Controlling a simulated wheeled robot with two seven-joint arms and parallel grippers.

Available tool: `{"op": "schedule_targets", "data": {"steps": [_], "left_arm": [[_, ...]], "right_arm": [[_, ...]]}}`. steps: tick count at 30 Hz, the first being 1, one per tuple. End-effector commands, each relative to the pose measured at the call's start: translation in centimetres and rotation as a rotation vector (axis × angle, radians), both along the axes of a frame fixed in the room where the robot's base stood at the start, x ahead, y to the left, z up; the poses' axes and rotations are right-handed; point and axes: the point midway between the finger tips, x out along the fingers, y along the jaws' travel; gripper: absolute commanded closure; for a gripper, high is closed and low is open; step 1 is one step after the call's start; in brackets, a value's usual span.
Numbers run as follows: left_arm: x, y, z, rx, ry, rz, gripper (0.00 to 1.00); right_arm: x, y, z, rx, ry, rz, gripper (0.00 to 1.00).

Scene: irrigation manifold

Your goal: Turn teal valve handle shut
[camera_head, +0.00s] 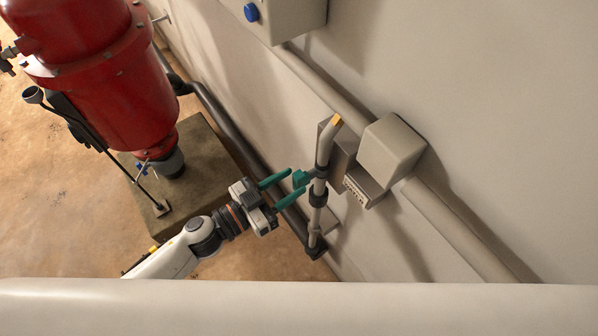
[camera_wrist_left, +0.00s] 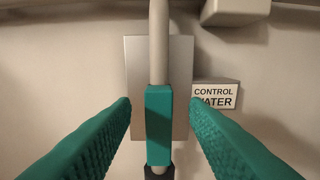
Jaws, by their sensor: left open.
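The teal valve handle (camera_head: 300,179) sits on the upright grey pipe (camera_head: 319,190) near the wall. In the left wrist view the handle (camera_wrist_left: 159,125) is a teal block lying in line with the pipe. My left gripper (camera_head: 296,181) has teal ribbed fingers and is open, facing the handle. In the left wrist view the fingertips (camera_wrist_left: 160,104) lie on either side of the handle, with a gap on each side. Whether they reach its depth is hard to tell. My right gripper is in neither view.
A grey plate (camera_wrist_left: 182,65) is behind the pipe, with a "CONTROL WATER" sign (camera_wrist_left: 216,94) to its right. A beige box (camera_head: 391,148) sits on the thick wall pipe (camera_head: 455,230). A red tank (camera_head: 110,85) stands left on a concrete block (camera_head: 205,150). A dark pipe (camera_head: 225,125) runs along the wall.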

Motion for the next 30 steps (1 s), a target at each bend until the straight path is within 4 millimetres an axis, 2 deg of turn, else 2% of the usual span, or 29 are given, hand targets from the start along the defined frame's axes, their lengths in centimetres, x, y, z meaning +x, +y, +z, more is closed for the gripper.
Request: {"op": "schedule_targets", "data": {"steps": [6,17,20,25,30], "left_arm": [[1.6,-2.1,0.1,0.001,-0.001,0.002,0.59],[1.9,-2.6,-0.1,0.001,0.001,0.001,0.59],[1.9,-2.6,-0.1,0.001,0.001,0.001,0.72],[1.9,-2.6,-0.1,0.001,0.0,0.001,1.0],[1.9,-2.6,-0.1,0.004,-0.004,0.001,1.0]], "right_arm": [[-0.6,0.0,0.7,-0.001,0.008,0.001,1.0],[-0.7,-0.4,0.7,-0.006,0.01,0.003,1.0],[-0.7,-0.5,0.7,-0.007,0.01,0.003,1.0],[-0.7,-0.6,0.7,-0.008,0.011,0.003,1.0],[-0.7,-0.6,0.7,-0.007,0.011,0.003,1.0]]}}
